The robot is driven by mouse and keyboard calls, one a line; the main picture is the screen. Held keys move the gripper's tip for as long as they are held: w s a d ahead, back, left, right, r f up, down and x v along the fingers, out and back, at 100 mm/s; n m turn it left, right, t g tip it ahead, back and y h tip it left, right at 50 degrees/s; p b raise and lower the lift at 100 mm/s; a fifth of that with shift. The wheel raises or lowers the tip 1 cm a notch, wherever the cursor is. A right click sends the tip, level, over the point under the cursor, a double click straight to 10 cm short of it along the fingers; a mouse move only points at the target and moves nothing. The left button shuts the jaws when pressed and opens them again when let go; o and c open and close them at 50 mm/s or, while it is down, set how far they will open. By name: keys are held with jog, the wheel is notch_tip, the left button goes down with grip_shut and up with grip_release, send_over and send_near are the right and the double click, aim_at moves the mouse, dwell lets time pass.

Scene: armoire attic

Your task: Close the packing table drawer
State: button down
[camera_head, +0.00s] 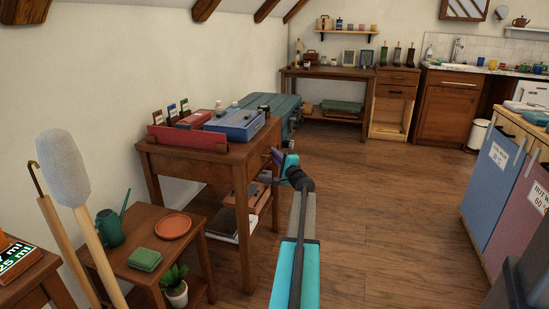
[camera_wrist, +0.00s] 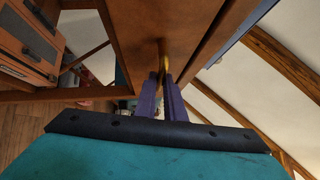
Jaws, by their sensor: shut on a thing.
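The wooden packing table (camera_head: 185,164) stands left of centre in the head view, with its drawer side turned toward my gripper. My gripper (camera_head: 277,158) is at the table's right side, just below the top. In the wrist view, the purple fingers of my gripper (camera_wrist: 167,92) are shut on a brass handle (camera_wrist: 162,52). The handle is on the brown drawer front (camera_wrist: 135,30). A dark seam runs beside the front in the wrist view. How far the drawer stands out cannot be told, since its side is mostly hidden in the head view.
A blue box (camera_head: 235,124) and a red box (camera_head: 194,119) stand on the tabletop. A low table with a watering can (camera_head: 109,228) and a potted plant (camera_head: 175,287) is at front left. A teal chest (camera_head: 283,104) stands behind. Open floor (camera_head: 400,200) lies to the right.

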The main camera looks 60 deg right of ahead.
jog(key=shift+w+a+r, duration=0.1)
jog(key=shift+w+a, duration=0.1)
jog(key=shift+w, duration=0.2)
jog(key=c, duration=1.8)
grip_release()
jog(key=shift+c, duration=0.2)
jog(key=shift+s+d, duration=0.1)
jog(key=shift+s, duration=0.1)
jog(key=p+v, duration=0.2)
jog(key=v, duration=1.1)
jog(key=shift+s+f, duration=0.2)
jog(key=shift+s, duration=0.1)
